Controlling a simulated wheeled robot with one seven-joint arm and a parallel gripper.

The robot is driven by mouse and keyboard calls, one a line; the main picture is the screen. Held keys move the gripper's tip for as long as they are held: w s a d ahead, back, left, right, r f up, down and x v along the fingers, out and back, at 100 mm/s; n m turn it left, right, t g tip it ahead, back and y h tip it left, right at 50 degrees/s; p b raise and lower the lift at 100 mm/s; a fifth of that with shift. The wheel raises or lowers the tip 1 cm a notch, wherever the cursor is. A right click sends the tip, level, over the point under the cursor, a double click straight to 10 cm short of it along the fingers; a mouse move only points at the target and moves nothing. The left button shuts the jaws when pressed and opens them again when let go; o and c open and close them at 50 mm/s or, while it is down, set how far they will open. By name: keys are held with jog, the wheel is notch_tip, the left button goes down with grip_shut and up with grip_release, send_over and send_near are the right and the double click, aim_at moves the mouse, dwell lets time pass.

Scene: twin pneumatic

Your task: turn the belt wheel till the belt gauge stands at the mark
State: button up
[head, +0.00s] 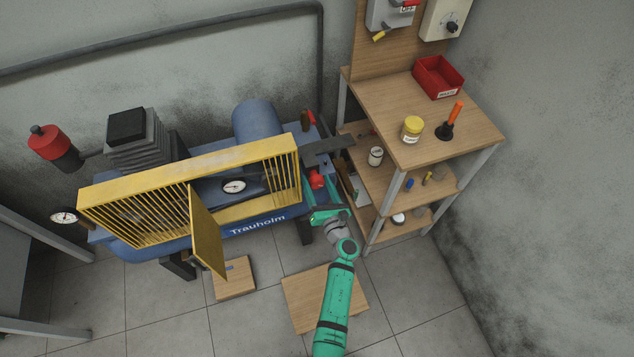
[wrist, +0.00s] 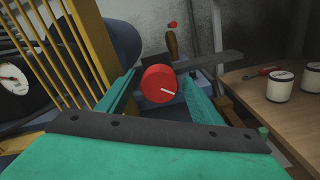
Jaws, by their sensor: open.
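The red belt wheel (wrist: 158,86), a round knob with a white line pointing right and slightly down, sits between the two fingers of my open gripper (wrist: 160,98). A finger stands on each side of it; I cannot tell whether they touch it. In the head view the wheel (head: 317,179) shows at the right end of the blue compressor. My gripper (head: 322,207) is just in front of it. A round white dial (head: 234,186), likely the belt gauge, is behind the yellow guard; it shows partly at the left of the wrist view (wrist: 12,80). Its mark is too small to read.
The yellow barred guard (head: 180,180) stands left of my gripper, with its door (head: 207,232) swung open. A grey flat bar (head: 328,145) lies behind the wheel. The wooden shelf unit (head: 465,140) with jars is close on the right. Another dial (head: 65,217) is at far left.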

jog(key=shift+w+a, duration=0.1)
jog(key=shift+w, duration=0.1)
jog(key=c, duration=1.1)
jog(key=shift+m, duration=0.3)
